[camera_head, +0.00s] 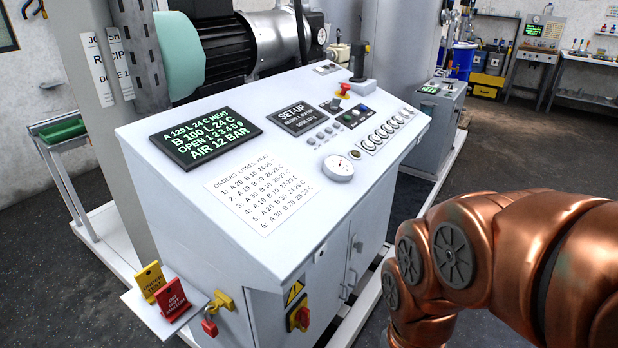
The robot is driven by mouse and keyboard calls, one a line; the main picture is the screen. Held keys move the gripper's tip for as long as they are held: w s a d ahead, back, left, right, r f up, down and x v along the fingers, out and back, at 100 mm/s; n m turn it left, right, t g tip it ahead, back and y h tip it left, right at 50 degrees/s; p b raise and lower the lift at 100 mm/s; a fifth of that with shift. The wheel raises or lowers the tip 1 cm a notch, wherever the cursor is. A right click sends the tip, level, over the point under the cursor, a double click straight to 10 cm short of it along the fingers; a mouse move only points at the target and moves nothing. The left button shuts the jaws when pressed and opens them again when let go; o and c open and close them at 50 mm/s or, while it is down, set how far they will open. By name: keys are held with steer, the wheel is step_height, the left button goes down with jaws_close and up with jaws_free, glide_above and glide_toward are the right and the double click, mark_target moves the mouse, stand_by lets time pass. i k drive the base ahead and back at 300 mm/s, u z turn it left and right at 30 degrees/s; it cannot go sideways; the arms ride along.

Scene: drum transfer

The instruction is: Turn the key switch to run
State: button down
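The grey control desk (290,230) fills the middle of the view. Its small dark display (298,118) reads SET-UP. A small dark fitting (331,105) sits right of that display; it may be the key switch, but it is too small to tell its key or position. Beside it is a dark plate (355,116) with blue and green buttons. My copper arm comes in at the lower right, in front of the floor and right of the desk. My gripper is outside the view.
A red button (344,90) and a black joystick (360,62) stand at the desk's back edge.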

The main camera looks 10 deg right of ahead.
mark_target(335, 102)
steer(key=z, duration=1.65)
steer(key=i, duration=2.05)
steer(key=u, duration=2.95)
